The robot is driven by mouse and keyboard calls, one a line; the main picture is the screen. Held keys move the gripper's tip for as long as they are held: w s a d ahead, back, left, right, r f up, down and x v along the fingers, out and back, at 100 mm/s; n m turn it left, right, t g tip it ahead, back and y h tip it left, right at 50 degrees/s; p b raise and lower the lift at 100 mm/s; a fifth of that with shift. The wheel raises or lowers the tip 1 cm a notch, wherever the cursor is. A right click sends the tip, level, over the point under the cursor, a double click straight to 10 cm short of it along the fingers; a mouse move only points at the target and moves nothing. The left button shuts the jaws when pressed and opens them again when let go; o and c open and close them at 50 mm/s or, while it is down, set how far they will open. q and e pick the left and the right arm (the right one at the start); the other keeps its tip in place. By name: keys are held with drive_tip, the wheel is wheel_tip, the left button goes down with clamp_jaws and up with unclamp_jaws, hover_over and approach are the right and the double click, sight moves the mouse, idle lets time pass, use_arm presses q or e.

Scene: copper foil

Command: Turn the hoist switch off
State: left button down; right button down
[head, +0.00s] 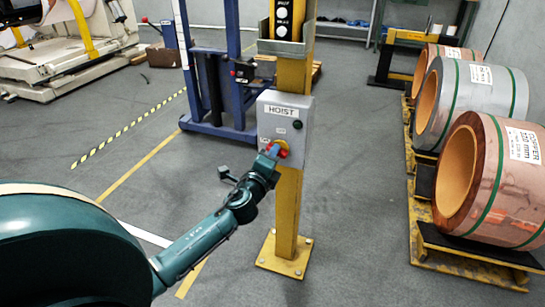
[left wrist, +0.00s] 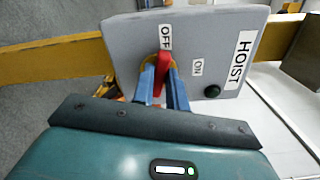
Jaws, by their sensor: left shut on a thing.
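The grey hoist switch box (head: 284,112) is mounted on a yellow post. Its rotary switch has a red handle (left wrist: 163,68) on a yellow plate. My left gripper (head: 276,152) has its blue fingers (left wrist: 164,80) shut on the handle, one on each side. In the left wrist view the handle lines up with the OFF label (left wrist: 165,37). The ON label (left wrist: 197,68) lies to the right of it. A dark green button or lamp (left wrist: 212,91) is beside the HOIST label (left wrist: 240,60). My right gripper is not in view.
The yellow post (head: 288,215) stands on a bolted base plate. A blue lifting frame (head: 212,85) is behind it at the left. Copper coils (head: 490,180) rest on a yellow rack at the right. A pendant (head: 284,20) sits above the box. Floor between post and rack is clear.

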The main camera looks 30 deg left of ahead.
use_arm(q)
drive_tip(key=n, duration=0.3)
drive_tip(key=shift+f, duration=0.2)
drive_tip(key=shift+n, duration=0.4)
drive_tip(key=c, duration=1.4)
unclamp_jaws()
